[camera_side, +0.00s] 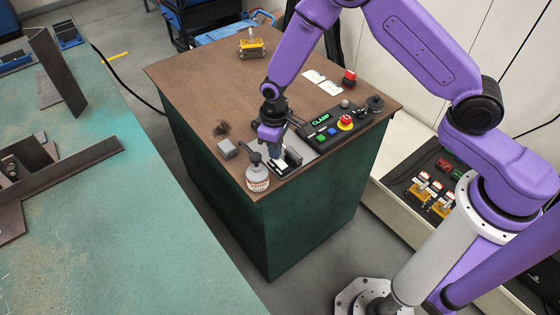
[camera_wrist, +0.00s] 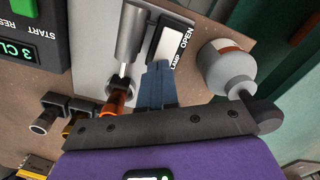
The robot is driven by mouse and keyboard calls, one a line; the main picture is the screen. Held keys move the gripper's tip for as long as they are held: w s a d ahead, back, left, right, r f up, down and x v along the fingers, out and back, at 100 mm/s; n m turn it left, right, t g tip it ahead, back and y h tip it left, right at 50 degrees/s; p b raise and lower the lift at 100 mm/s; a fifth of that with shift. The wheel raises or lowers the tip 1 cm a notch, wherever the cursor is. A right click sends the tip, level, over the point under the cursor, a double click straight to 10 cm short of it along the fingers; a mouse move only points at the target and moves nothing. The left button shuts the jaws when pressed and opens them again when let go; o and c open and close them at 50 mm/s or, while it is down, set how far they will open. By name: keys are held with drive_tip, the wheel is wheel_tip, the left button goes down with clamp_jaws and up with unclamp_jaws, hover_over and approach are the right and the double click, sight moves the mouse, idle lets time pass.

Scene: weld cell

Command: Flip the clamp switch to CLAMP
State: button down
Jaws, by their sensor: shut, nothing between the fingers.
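The clamp switch (camera_wrist: 170,45) is a white rocker in a black frame, labelled OPEN at one end and CLAMP at the other. In the side view it lies at the near end of the control panel, partly hidden by my gripper. My gripper (camera_wrist: 161,84) is shut and empty, its blue fingertips at the CLAMP end of the rocker and covering part of that label. It also shows in the side view (camera_side: 277,153), pointing down. I cannot tell whether the fingertips touch the rocker or which way it is tilted.
A grey bottle (camera_side: 257,180) stands close beside the switch. A silver cylinder with a rod (camera_wrist: 130,35) is on the switch's other side. The panel also carries a red emergency button (camera_side: 345,122). The brown bench top (camera_side: 200,80) is mostly clear toward the back.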

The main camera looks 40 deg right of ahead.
drive_tip(key=shift+f, duration=0.2)
drive_tip(key=shift+r, duration=3.5)
drive_tip(key=shift+s+r, duration=0.1)
drive_tip(key=s+d+r+n, duration=0.2)
drive_tip(key=s+d+r, duration=0.2)
drive_tip(key=s, duration=0.6)
drive_tip(key=s+d+r+n, duration=0.2)
drive_tip(key=s+d+r, duration=0.2)
drive_tip(key=s, duration=0.6)
drive_tip(key=s+d+r+n, duration=0.2)
drive_tip(key=s+d+r, duration=0.2)
drive_tip(key=s+r, duration=0.4)
drive_tip(key=shift+s+d+n, duration=0.15)
drive_tip(key=shift+s+n, duration=0.15)
drive_tip(key=shift+s, duration=0.7)
